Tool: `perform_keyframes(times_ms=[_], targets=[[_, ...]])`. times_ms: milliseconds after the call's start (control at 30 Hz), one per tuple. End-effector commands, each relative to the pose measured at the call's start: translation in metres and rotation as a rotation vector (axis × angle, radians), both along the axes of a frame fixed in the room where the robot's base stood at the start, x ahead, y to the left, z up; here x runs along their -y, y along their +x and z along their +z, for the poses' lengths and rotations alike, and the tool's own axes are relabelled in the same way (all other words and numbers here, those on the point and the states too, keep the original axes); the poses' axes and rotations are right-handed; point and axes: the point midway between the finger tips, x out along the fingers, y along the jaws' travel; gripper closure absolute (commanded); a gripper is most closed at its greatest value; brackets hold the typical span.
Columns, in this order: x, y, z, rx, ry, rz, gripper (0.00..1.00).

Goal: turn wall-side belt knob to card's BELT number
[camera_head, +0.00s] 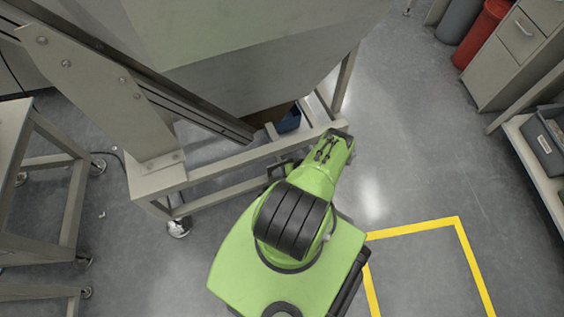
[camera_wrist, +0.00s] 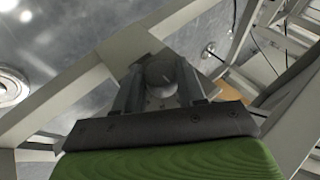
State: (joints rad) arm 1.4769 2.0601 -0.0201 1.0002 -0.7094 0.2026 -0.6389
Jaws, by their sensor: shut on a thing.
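In the wrist view, a round grey knob (camera_wrist: 161,74) sits between the two dark fingers of my gripper (camera_wrist: 160,86), with a thin pale line on its face. The gripper is shut on the knob, one finger on each side. No scale numbers can be read around it. The card with the BELT number is not seen in either view. In the head view my green arm reaches to the steel frame (camera_head: 245,178), and the knob is hidden there.
A large grey sloped panel (camera_head: 250,80) hangs above the frame. A blue bin (camera_head: 289,121) sits under it. A red bin (camera_head: 484,32) and grey cabinet (camera_head: 515,55) stand at the upper right. The floor right of my arm is open, with yellow marking (camera_head: 415,228).

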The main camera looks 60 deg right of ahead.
Motion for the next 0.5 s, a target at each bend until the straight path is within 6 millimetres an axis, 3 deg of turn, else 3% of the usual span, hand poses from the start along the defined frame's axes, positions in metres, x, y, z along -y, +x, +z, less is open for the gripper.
perform_keyframes(times_ms=[33, 200, 500], targets=[[0.0001, -0.0003, -0.0003, -0.002, -0.001, 0.0, 0.59], [0.0, -0.0002, -0.0003, -0.001, -0.001, 0.0, 0.35], [0.0011, -0.0022, 0.0032, -0.002, -0.001, -0.001, 0.35]])
